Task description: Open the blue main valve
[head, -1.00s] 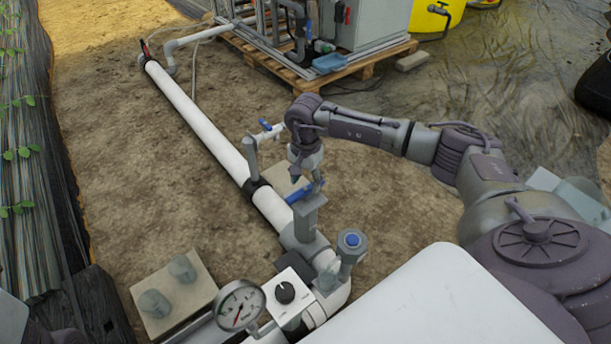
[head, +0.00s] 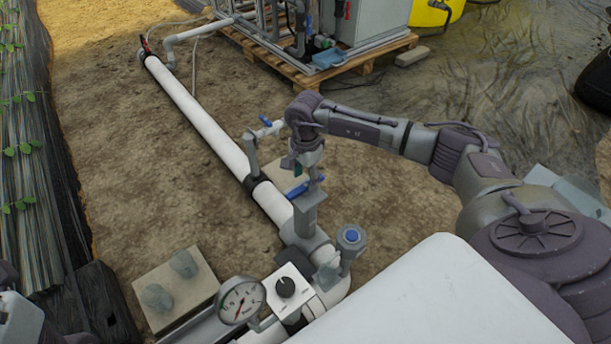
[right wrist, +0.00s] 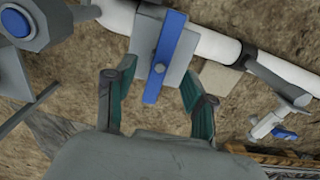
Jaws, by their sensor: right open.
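The blue main valve (head: 306,216) stands on the white pipe as a grey body with a blue lever (head: 297,188) on top. The lever lies crosswise to the pipe. My right gripper (head: 305,172) is just above the lever in the head view and partly hides it. In the right wrist view the lever (right wrist: 165,58) points toward my palm, its near end between the two spread, teal-lined fingers (right wrist: 155,97), with gaps on both sides. I see no contact. My left gripper is not clearly shown; only a grey arm part shows at the lower left.
A round blue-capped fitting (head: 351,238) stands right of the valve. A gauge (head: 241,301) and a white box with a black knob (head: 287,287) are in front. A smaller blue-handled tap (head: 265,122) rises behind. The ground left of the pipe is mostly clear.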

